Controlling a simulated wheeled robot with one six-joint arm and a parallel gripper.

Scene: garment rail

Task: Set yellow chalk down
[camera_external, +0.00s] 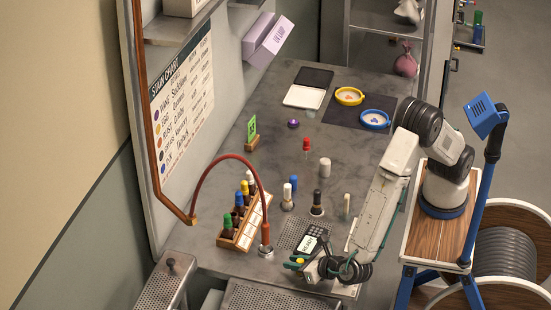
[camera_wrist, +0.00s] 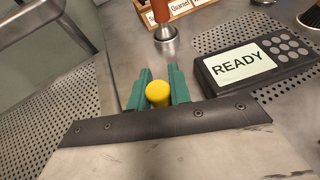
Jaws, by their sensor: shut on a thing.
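My gripper (camera_wrist: 158,88) has green jaws shut on the yellow chalk (camera_wrist: 158,95), whose rounded end shows between them in the wrist view. In the external view my gripper (camera_external: 297,264) is low at the front edge of the grey metal table (camera_external: 285,160), left of the black device reading READY (camera_external: 313,243). The yellow chalk (camera_external: 300,262) is a small spot there. Its lower part is hidden, and I cannot tell whether it touches the surface.
A red curved pipe (camera_external: 264,215) rises from a metal collar just beyond my gripper. A wooden rack of capped bottles (camera_external: 243,240) is to its left. Perforated metal (camera_wrist: 45,125) lies at the left. Several brushes and small items stand farther back; bare metal shows between them.

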